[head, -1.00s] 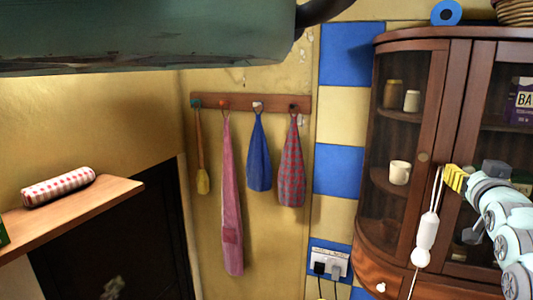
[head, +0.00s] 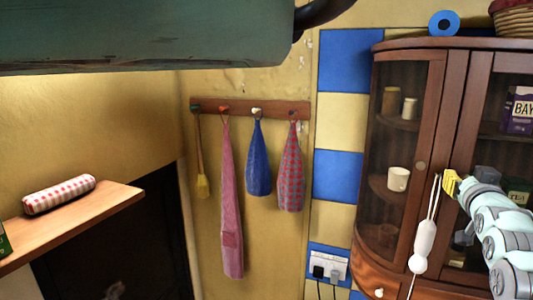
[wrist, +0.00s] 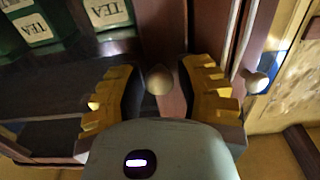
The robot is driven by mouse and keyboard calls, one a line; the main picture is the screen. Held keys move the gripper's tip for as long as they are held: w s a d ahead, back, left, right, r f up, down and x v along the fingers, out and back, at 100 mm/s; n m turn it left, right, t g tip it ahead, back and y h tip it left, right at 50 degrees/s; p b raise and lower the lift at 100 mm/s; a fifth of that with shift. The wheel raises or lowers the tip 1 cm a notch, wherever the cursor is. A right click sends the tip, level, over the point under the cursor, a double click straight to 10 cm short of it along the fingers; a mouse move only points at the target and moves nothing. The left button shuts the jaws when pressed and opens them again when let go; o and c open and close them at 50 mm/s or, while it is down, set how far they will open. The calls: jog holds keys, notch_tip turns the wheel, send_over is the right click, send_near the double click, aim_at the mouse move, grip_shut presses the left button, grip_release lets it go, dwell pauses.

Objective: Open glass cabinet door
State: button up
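The wooden cabinet (head: 455,100) has glass doors and stands at the right of the head view. Its left door (head: 405,120) is curved and looks closed, with a round knob (head: 421,165) on its frame. My gripper (head: 451,184) is in front of the right door's left frame. In the wrist view my gripper (wrist: 160,88) is open, with a yellow-padded finger on each side of a round knob (wrist: 159,79). I cannot tell whether the fingers touch it. The other door's knob (wrist: 257,82) is to the right, outside the fingers.
A white pull on a string (head: 424,235) hangs just left of my gripper. TEA boxes (wrist: 110,12) and a white mug (head: 398,179) stand inside the cabinet. A wooden shelf (head: 90,215) juts out at the left. Cloths hang from a hook rail (head: 250,110).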

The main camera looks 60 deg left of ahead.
grip_shut()
jog(key=shift+d+f+b, duration=0.1)
jog(key=shift+d+b, duration=0.05)
jog(key=shift+b, duration=0.25)
